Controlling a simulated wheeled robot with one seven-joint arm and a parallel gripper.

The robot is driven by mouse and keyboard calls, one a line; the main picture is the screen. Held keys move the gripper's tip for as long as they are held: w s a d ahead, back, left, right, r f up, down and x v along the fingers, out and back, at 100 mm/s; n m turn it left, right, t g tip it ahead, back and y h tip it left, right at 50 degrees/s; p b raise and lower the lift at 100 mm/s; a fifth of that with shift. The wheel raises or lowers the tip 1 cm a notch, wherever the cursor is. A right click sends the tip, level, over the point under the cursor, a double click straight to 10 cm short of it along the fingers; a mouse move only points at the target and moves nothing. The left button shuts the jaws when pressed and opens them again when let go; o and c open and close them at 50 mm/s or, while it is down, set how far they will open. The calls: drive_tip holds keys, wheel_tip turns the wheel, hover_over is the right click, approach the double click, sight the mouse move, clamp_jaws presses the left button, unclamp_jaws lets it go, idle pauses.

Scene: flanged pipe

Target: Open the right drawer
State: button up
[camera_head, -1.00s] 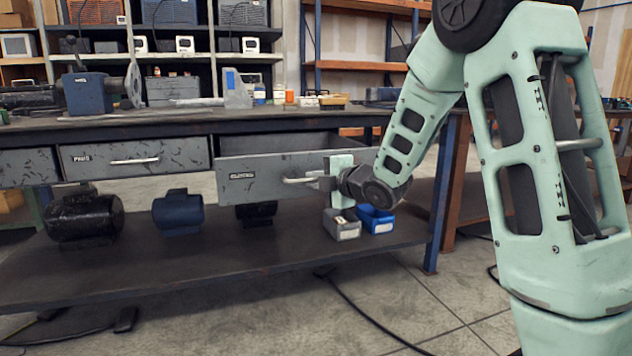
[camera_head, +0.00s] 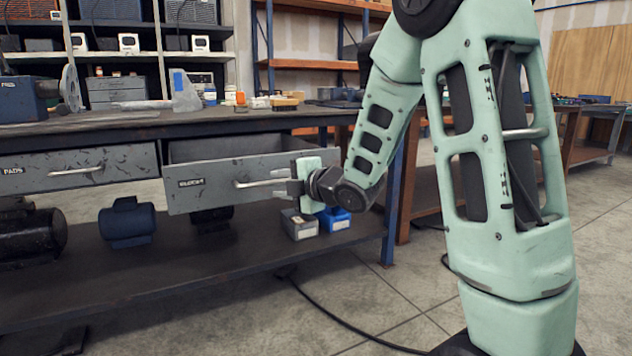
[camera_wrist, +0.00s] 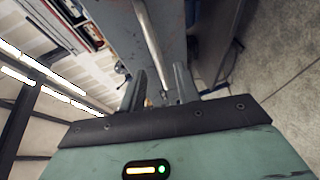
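The right drawer (camera_head: 218,184) is a worn grey drawer under the workbench top, standing partly pulled out with its dark inside showing above the front. Its bar handle (camera_head: 258,183) runs across the front and shows in the wrist view as a pale rod (camera_wrist: 148,30). My gripper (camera_head: 288,182) is at the right end of the handle. In the wrist view its two fingers (camera_wrist: 160,75) stand apart, one on each side of the handle's end, with gaps visible. The exact contact at the fingertips is unclear.
The left drawer (camera_head: 90,168), labelled PADS, is closed. On the lower shelf stand a blue motor (camera_head: 126,222), a dark motor (camera_head: 30,232), a grey bin (camera_head: 299,225) and a blue bin (camera_head: 334,219) below my gripper. A black cable (camera_head: 325,318) lies on the otherwise clear floor.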

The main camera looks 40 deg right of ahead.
drive_tip(key=b+v, duration=0.5)
drive_tip(key=v, duration=0.7)
drive_tip(key=shift+s, duration=0.4)
